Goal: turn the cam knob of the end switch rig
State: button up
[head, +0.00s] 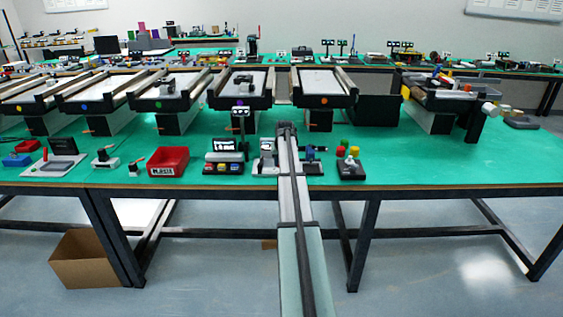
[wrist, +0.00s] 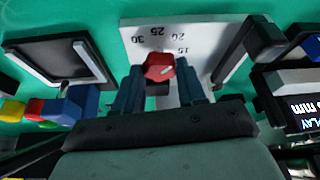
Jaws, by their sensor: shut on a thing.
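The cam knob (wrist: 158,66) is red with a pale mark on its face. It stands in front of a white scale plate (wrist: 134,38) printed with 15, 20, 25 and 30, in the wrist view. My gripper (wrist: 159,88) is shut on the knob, with one dark finger on each side of it. The fingers hide the lower part of the knob and plate. In the head view the end switch rig (head: 266,163) is mostly hidden behind my arm, and the knob cannot be made out there.
A display unit (head: 224,147) stands left of the rig in the head view. A red bin (head: 168,161) is further left. Several mini conveyors (head: 243,87) stand behind. Green table (head: 430,165) is clear at right.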

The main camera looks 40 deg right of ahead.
jog(key=o, duration=0.8)
jog(key=v, duration=1.4)
jog(key=shift+w, duration=0.1)
jog(key=shift+d, duration=0.1)
